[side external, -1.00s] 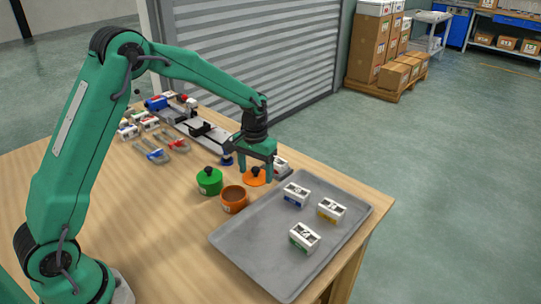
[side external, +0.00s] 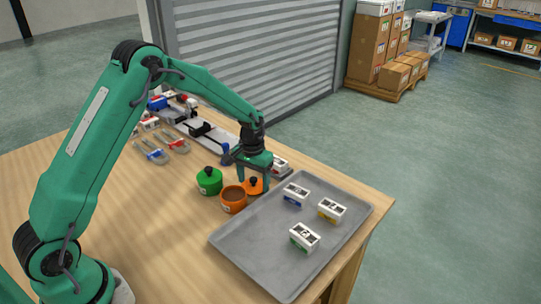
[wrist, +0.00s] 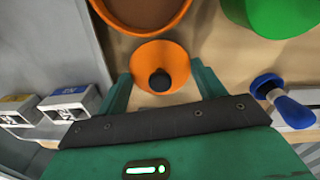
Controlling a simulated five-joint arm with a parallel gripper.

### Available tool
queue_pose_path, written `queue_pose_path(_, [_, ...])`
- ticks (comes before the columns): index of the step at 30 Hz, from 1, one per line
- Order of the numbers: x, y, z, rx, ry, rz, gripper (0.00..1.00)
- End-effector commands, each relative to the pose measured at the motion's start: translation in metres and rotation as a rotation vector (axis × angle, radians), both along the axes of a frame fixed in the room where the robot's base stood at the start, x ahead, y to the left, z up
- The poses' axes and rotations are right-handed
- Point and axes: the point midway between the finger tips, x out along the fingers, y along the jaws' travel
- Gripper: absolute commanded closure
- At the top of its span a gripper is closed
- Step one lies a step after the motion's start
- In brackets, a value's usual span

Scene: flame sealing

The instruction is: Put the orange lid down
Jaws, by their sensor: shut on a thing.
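The orange lid (side external: 251,190) with its black knob is between the fingers of my gripper (side external: 254,184). It also shows in the wrist view (wrist: 150,58), with a finger on each side of it. My gripper is shut on the lid and points down. The lid is low, close to the table top; I cannot tell whether it touches. The open orange pot (side external: 233,202), brown inside, stands just left of the lid in the side view, and its rim shows at the top of the wrist view (wrist: 140,14).
A green lidded pot (side external: 209,182) stands behind the orange pot. A grey tray (side external: 265,247) with three white boxes lies at right. A blue-knobbed tool (wrist: 292,106) is close to my gripper. Clamps (side external: 163,150) lie farther back. The front left table is clear.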

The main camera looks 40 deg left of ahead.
Motion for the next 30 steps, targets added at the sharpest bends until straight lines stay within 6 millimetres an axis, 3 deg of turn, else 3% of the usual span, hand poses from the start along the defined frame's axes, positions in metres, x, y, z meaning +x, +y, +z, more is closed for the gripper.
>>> queue_pose_path(11, [-0.0002,0.0000,-0.0028,0.000,0.001,0.000,0.53])
queue_pose_path(12, [-0.0001,0.0000,-0.0029,0.000,0.000,0.000,0.28])
queue_pose_path(15, [-0.0001,0.0000,-0.0027,0.000,0.000,0.000,0.10])
queue_pose_path(30, [0.0004,0.0000,0.0052,0.000,-0.002,0.000,0.10])
